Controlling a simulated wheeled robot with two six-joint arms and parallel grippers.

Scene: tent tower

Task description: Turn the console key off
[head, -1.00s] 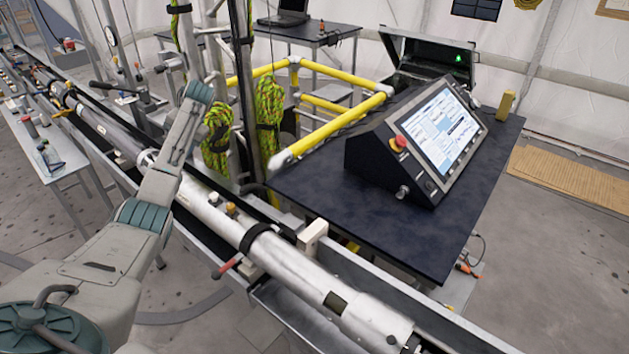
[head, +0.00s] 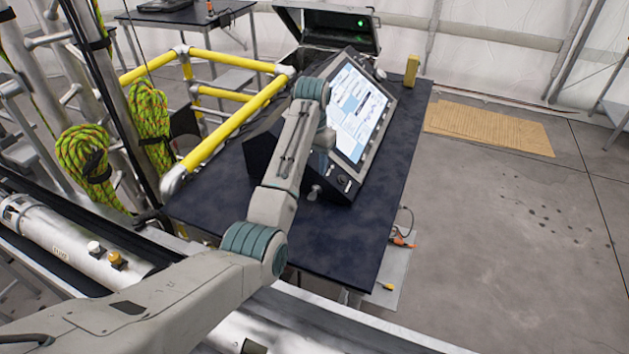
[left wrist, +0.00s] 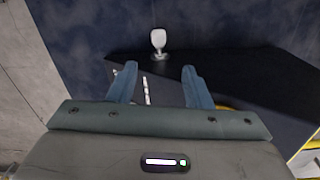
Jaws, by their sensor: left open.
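The console (head: 350,170) is a dark sloped box with a lit screen, standing on a dark table. The key (head: 315,192) is a small silver piece on its lower front face. In the left wrist view the key (left wrist: 158,40) shows as a pale rounded grip on a short stem, upright in that picture. My left gripper (head: 321,160) is at the console's front, close to the key; my arm hides part of the console. In the left wrist view my gripper's two blue fingers (left wrist: 158,72) are apart and empty, with the key beyond and between their tips. My right gripper is out of view.
The dark table (head: 345,255) has bare room in front of the console. A yellow block (head: 411,70) stands near its far right corner, and an open case (head: 330,28) stands behind. Yellow rails (head: 225,130) run along the left. A metal tube (head: 70,238) lies at lower left.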

